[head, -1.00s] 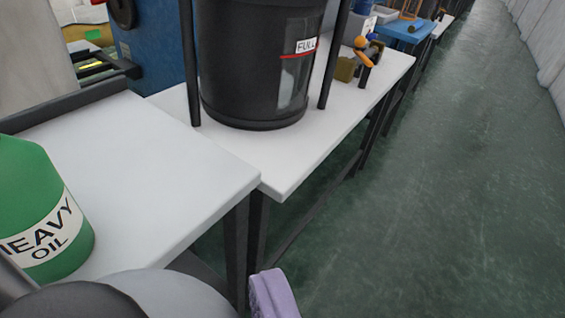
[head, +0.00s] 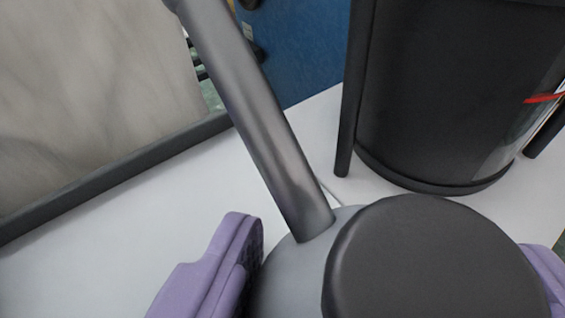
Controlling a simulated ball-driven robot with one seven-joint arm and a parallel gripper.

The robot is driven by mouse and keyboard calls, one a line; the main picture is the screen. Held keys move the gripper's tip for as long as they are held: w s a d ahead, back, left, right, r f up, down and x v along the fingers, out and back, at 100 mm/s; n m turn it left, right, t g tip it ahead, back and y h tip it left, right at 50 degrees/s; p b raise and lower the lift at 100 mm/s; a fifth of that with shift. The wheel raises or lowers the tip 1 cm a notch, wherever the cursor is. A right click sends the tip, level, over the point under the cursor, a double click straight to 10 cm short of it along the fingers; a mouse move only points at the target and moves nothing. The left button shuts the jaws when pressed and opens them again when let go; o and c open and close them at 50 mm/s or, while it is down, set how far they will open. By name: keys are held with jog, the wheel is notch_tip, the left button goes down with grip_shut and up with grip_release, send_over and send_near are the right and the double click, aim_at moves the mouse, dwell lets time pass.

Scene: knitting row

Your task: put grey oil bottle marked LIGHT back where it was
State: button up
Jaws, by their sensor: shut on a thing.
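My gripper (head: 385,265) has purple fingers, one at the lower left and one at the lower right edge. It is shut on the grey oil bottle (head: 285,282), which sits between them at the bottom of the view. The bottle shows a round dark cap (head: 430,262) and a long dark grey spout (head: 250,110) that leans up to the left. No LIGHT marking can be read from here. The bottle is over the white tabletop (head: 110,255); its base is hidden, so I cannot tell whether it touches the table.
A large black drum (head: 445,95) stands just beyond the bottle to the right, with a dark post (head: 353,90) beside it. A dark raised edge (head: 120,165) runs along the table's back at left. A blue panel (head: 305,45) stands behind. The tabletop at left is clear.

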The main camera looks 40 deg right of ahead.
jog(key=shift+w+d, duration=0.3)
jog(key=shift+w, duration=0.25)
jog(key=shift+w+d, duration=0.3)
jog(key=shift+w, duration=0.2)
jog(key=shift+w+f+b, duration=0.1)
jog(key=shift+f+b, duration=0.15)
jog(key=shift+b, duration=0.05)
notch_tip(320, 180, down, 3)
jog(key=shift+f+b, duration=0.2)
jog(key=shift+b, duration=0.8)
jog(key=shift+r, duration=0.15)
jog(key=o, duration=0.8)
jog(key=shift+f, duration=0.2)
jog(key=o, duration=0.4)
jog(key=shift+c, duration=0.2)
jog(key=shift+r, duration=0.15)
